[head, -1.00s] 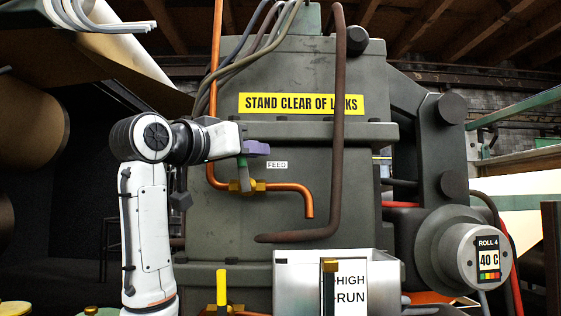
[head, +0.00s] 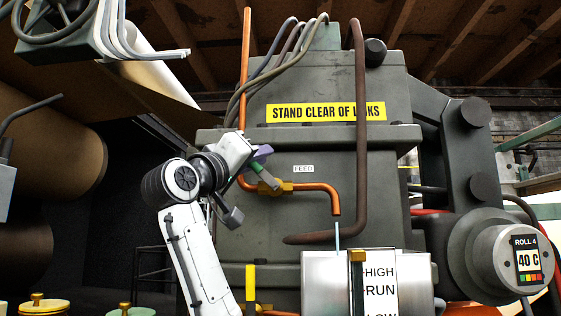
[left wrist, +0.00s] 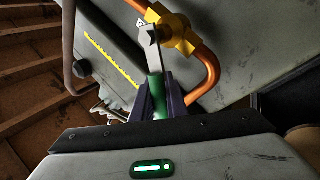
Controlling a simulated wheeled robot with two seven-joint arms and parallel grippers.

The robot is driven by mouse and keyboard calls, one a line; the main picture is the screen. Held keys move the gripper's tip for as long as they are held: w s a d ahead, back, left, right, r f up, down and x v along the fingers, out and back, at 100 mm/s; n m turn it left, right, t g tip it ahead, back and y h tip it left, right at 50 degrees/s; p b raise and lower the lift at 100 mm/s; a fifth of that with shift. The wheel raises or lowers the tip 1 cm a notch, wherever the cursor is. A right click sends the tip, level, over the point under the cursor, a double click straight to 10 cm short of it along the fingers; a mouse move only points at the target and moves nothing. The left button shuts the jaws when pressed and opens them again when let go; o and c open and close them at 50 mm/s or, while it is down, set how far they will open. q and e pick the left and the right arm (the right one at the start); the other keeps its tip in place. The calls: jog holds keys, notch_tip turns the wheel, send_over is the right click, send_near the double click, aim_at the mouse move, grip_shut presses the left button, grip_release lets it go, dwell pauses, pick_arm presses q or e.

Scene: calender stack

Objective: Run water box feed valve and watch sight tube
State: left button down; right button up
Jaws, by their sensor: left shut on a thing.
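The feed valve (head: 274,188) is a brass body on a copper pipe below the FEED label; it also shows in the left wrist view (left wrist: 172,32). Its metal lever (left wrist: 151,45) has a green grip (left wrist: 155,88) and leans up and left in the head view. My left gripper (head: 261,153) is shut on the green grip. A thin pale blue stream of water (head: 337,236) falls from the pipe's outlet into the metal water box (head: 325,280). The sight tube (head: 357,285) stands on the box front beside the HIGH, RUN and LOW scale (head: 379,285); its level is unclear. My right gripper is not in view.
A brown pipe (head: 360,130) bends down in front of the grey machine housing, close to the outlet. A yellow upright handle (head: 250,283) stands below my left arm.

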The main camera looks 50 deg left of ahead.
pick_arm(q)
jog(key=shift+s, duration=0.1)
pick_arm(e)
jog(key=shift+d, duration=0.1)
pick_arm(q)
jog(key=c, duration=1.7)
grip_release()
jog(key=shift+a, duration=0.1)
jog(key=shift+c, duration=0.2)
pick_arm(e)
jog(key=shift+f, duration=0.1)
pick_arm(q)
jog(key=b+v, duration=0.2)
jog(key=v, duration=0.8)
jog(key=shift+f, duration=0.15)
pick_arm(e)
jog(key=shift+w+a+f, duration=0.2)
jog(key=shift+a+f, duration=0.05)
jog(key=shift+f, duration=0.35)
pick_arm(q)
jog(key=shift+s, duration=0.1)
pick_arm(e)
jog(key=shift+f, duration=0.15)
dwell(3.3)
